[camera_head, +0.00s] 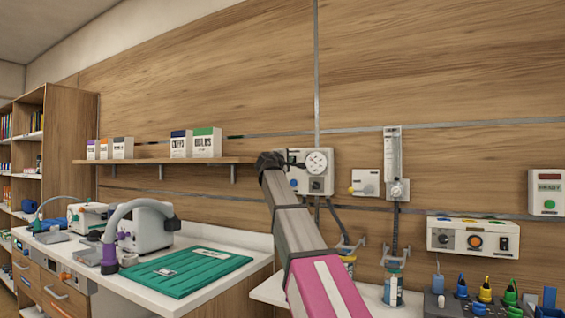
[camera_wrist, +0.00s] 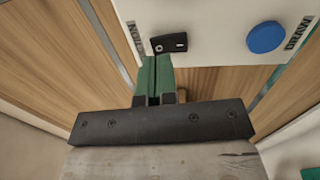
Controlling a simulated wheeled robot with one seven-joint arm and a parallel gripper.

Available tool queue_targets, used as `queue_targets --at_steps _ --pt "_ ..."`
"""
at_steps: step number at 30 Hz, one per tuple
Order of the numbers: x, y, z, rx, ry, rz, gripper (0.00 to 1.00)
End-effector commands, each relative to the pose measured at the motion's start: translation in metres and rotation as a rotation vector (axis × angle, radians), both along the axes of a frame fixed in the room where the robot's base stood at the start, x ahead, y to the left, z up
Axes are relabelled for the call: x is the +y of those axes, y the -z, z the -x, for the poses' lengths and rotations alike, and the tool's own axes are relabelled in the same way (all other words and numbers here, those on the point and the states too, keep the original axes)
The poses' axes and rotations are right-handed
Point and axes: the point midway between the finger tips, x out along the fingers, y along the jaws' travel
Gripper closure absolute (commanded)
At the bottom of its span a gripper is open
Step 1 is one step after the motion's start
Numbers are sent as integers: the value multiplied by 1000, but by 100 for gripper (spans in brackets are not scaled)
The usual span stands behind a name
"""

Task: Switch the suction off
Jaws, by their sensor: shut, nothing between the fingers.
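The suction unit (camera_head: 325,187) is a white wall box with a round gauge (camera_head: 317,161) on top, just right of my gripper (camera_head: 284,160) in the head view. The wrist view shows its white panel (camera_wrist: 215,28) with a black switch (camera_wrist: 168,43), a round blue button (camera_wrist: 265,37) and partly cut lettering that ends in "TION" and includes "DRAW". My gripper (camera_wrist: 154,62) has green fingers, shut and empty. The fingertips are close below the black switch in the picture; I cannot tell whether they touch it. My arm hides part of the unit's left side in the head view.
A wooden shelf (camera_head: 170,160) with boxes ends close to my wrist on the left. A flowmeter (camera_head: 392,152) and a small valve box (camera_head: 365,183) are on the wall to the right. Hoses hang below the unit. A counter (camera_head: 225,277) with a green tray lies lower left.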

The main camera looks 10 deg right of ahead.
Motion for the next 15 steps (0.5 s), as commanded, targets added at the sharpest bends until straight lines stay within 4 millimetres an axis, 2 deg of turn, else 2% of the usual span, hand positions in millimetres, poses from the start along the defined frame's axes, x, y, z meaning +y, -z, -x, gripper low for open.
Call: queue_targets --at_steps 1,6,15 --pt "-4 -2 -8 1 0 -1 100" --pt "-12 -3 -18 0 -1 0 100" --pt "-15 -3 -21 0 -1 0 100"
